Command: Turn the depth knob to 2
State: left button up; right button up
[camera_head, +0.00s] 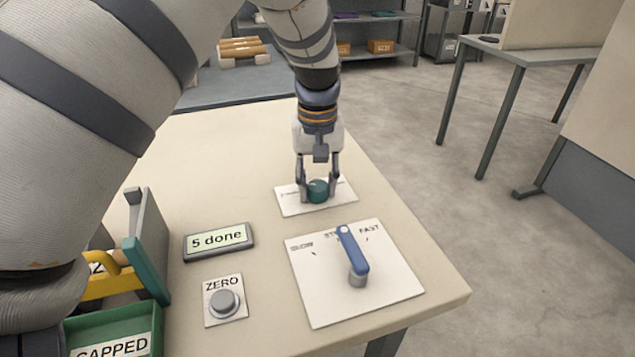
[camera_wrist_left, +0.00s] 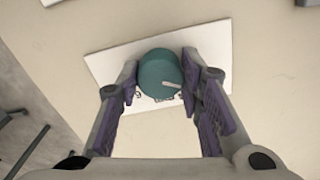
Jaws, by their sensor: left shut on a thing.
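The depth knob is a round teal knob (camera_head: 318,191) on a white plate (camera_head: 289,205) near the table's far right edge. My left gripper (camera_head: 319,190) reaches down from above with one finger on each side of the knob, shut on it. In the left wrist view the knob (camera_wrist_left: 159,72) sits between the two fingers (camera_wrist_left: 160,90), and a light pointer mark on it points toward the lower right. The scale marks on the plate (camera_wrist_left: 110,62) are partly hidden, so I cannot read the setting. My right gripper is not in view.
A lever plate (camera_head: 318,297) with a blue lever (camera_head: 354,250) stands nearer, beside a ZERO button (camera_head: 224,302) and a "5 done" display (camera_head: 218,241). A green CAPPED bin (camera_head: 118,335) and a yellow-handled thing (camera_head: 108,287) are at the left. The table (camera_head: 215,160) is bare behind the display.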

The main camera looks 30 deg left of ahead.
aim_at(318, 186)
pick_arm(q)
jog(key=o, duration=1.2)
jog(key=shift+c, duration=0.2)
notch_tip(318, 186, up, 12)
